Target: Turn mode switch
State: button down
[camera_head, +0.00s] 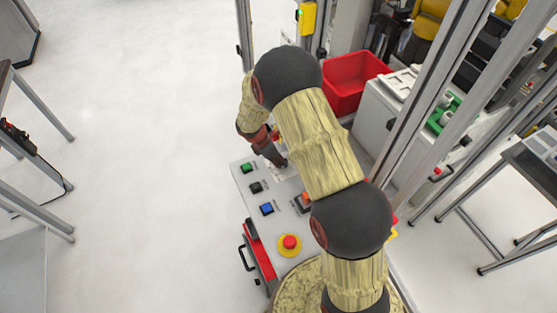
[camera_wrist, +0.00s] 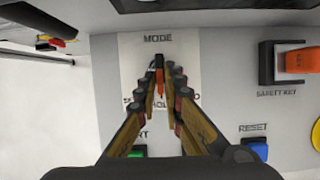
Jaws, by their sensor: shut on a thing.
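The mode switch (camera_wrist: 159,78) is a small dark knob with an orange-red pointer, under the printed word MODE on a white label (camera_wrist: 130,57) in the wrist view. My gripper (camera_wrist: 159,90) is shut on the switch, with one finger on each side of it. The pointer lies roughly along the line up and down the picture. The fingers cover part of the lettering around the switch. In the head view my gripper (camera_head: 280,160) is at the far end of the grey control panel (camera_head: 240,183), and the switch is hidden there.
A green button (camera_head: 247,168), a black button (camera_head: 257,187), a blue button (camera_head: 267,209) and a red emergency stop (camera_head: 290,242) stand on the panel. An orange safety key (camera_wrist: 300,60) is right of the switch. A red bin (camera_head: 350,82) stands behind.

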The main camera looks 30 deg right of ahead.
jog(key=shift+r, duration=0.1)
dwell(0.3)
jog(key=c, duration=1.9)
grip_release()
jog(key=v, duration=1.1)
jog(key=shift+a+r, duration=0.25)
jog(key=shift+r, duration=0.1)
